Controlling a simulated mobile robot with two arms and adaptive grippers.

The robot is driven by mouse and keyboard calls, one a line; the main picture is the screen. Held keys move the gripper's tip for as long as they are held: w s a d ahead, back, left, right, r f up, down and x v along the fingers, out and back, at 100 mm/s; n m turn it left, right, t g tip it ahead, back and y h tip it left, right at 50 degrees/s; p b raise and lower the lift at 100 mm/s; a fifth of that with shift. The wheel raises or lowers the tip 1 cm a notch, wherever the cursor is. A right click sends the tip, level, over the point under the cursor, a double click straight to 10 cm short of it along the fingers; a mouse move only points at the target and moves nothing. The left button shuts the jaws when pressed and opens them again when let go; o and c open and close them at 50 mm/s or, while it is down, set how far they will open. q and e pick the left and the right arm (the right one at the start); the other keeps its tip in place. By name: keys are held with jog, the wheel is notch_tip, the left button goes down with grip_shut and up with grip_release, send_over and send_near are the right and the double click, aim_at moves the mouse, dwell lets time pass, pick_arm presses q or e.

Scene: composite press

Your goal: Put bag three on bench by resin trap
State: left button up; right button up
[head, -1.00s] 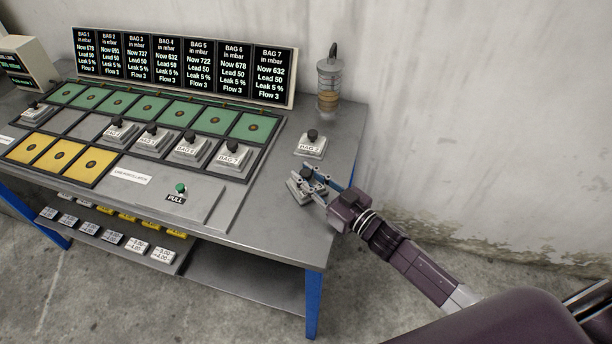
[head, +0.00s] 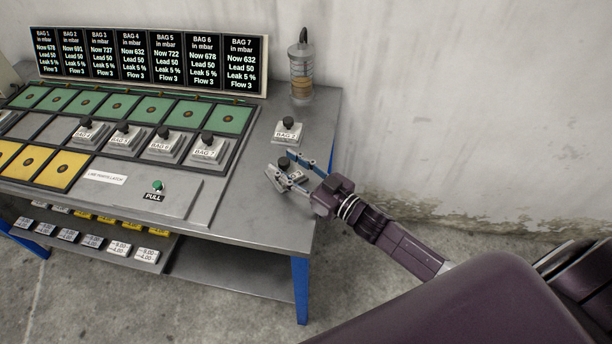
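The resin trap (head: 301,75), a clear cylinder with amber contents, stands at the bench's back right corner. A grey block with a black knob (head: 287,131), its label apparently reading BAG 2, sits on the bench in front of it. A second knobbed block (head: 284,163), probably bag three, is at my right gripper (head: 281,166), nearer the front. Its label is unreadable, and the fingers partly cover it. The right fingers look spread, one on each side of the knob with a gap visible. The block appears to rest on the bench (head: 255,215). My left gripper is out of view.
Knobbed blocks for bags 4 to 7 stand in the panel's middle row, with empty slots (head: 63,129) left of them. The display (head: 150,60) stands behind. A PULL knob (head: 158,186) is at the front. The bench's right strip is clear in front of the gripper.

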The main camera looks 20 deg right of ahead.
jog(key=b+v, duration=0.1)
jog(key=v, duration=1)
dwell(0.3)
